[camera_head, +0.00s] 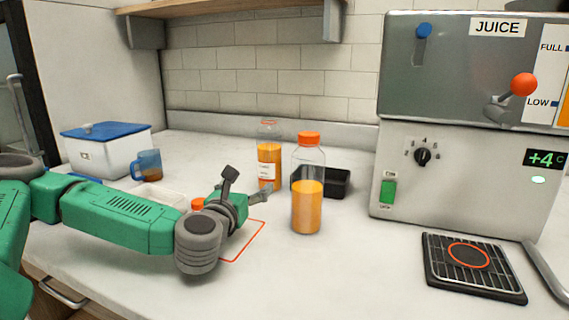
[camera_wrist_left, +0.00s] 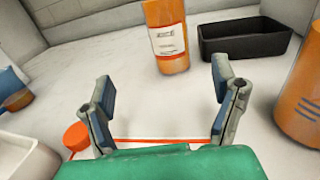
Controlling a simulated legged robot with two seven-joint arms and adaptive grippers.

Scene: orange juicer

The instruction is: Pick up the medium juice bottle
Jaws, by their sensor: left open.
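A labelled bottle of orange juice (camera_head: 269,170) stands upright toward the back of the counter; its top looks uncapped. A larger-looking bottle with an orange cap (camera_head: 307,205) stands upright in front and to its right, partly filled. I cannot tell which is the medium one. My left gripper (camera_head: 246,184) is open and empty, low over the counter, left of both bottles. In the left wrist view the labelled bottle (camera_wrist_left: 167,40) stands beyond and between the spread fingers, apart from them. The other bottle (camera_wrist_left: 303,103) is cut off at the right edge.
A black tray (camera_head: 335,184) sits behind the bottles. An orange cap (camera_wrist_left: 76,137) is left of my gripper. A blue cup (camera_head: 148,165), a blue-lidded box (camera_head: 98,155) and a white tray (camera_wrist_left: 25,158) are at left. The juice machine (camera_head: 470,180) and drip grate (camera_head: 440,275) are at right.

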